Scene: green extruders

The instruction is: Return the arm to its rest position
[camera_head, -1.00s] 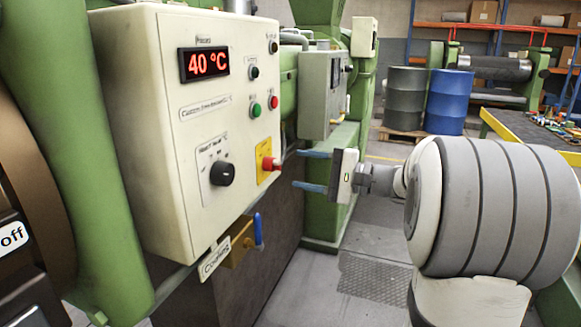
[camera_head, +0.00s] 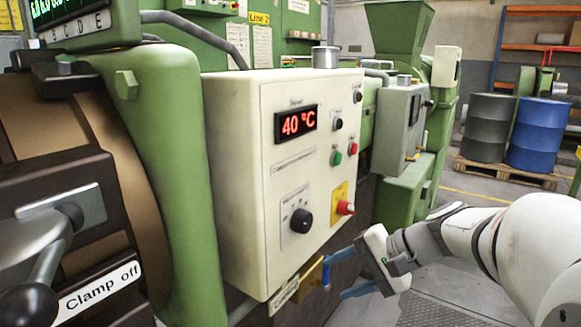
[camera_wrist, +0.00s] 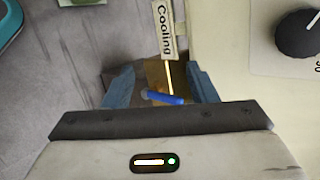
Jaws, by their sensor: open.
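My gripper (camera_head: 336,279) is open, its two blue fingers spread and pointing left at the low front of the cream control box. It also shows in the wrist view (camera_wrist: 163,86), with the fingers on either side of a brass valve (camera_wrist: 156,74) with a blue handle (camera_wrist: 163,97). The handle lies between the fingers, and I cannot tell whether either finger touches it. In the head view the blue handle (camera_head: 326,272) is right of the "Cooling" label (camera_head: 284,290). My arm reaches in from the lower right.
The cream control box (camera_head: 235,170) reads 40 °C and carries a black knob (camera_head: 301,220) and a red button (camera_head: 346,208). A clamp lever (camera_head: 48,262) stands at the left. Drums (camera_head: 541,135) stand on a pallet behind. Some floor at the lower right is clear.

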